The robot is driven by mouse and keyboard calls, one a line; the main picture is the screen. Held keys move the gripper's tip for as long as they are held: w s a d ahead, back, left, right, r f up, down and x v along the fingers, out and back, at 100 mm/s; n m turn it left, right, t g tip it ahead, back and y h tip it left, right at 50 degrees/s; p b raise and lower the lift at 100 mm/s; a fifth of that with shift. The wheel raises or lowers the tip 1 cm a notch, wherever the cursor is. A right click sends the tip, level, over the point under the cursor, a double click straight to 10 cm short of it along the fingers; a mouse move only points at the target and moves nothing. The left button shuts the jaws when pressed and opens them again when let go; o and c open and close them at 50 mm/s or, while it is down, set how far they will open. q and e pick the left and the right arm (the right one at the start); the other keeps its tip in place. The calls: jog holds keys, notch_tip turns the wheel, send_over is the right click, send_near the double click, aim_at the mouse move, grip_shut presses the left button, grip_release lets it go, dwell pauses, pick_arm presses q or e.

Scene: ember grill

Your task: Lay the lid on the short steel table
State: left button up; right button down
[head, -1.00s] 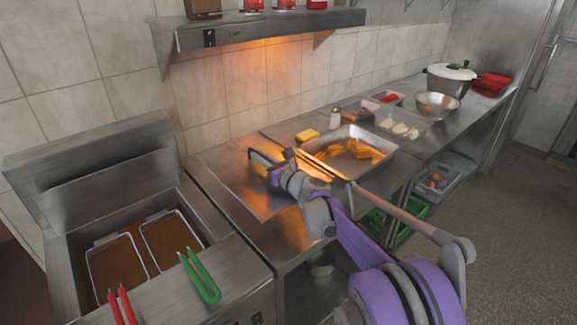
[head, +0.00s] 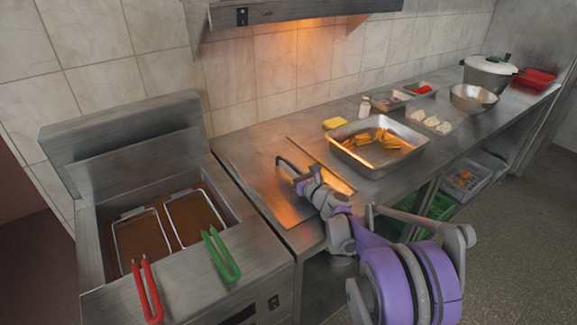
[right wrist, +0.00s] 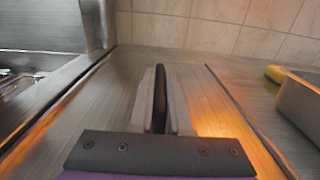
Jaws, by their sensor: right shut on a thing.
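The lid (head: 262,181) looks like a flat steel plate with a dark upright handle (right wrist: 159,98). It is over the short steel table (head: 307,238), between the fryer and the long counter. I cannot tell whether it touches the table top or is just above it. My right gripper (head: 291,172) is shut on the handle. In the right wrist view the handle stands between the pale fingers (right wrist: 161,112), with the steel surface below. My arm hides part of the lid and table. My left gripper is not in view.
The fryer (head: 130,165) stands to the left with two baskets and red and green handles. To the right, a steel pan (head: 415,158) of fried food, a yellow block (head: 335,123), a shaker (head: 364,108) and a pot (head: 488,75) stand on the counter.

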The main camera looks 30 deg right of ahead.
jog(key=c, duration=0.9)
grip_release()
jog(key=shift+f, duration=0.1)
jog(key=shift+o, duration=0.2)
jog(key=shift+r, duration=0.25)
jog(key=s, duration=0.8)
jog(key=s+d, duration=0.1)
jog(key=s, duration=0.3)
jog(key=shift+f, duration=0.1)
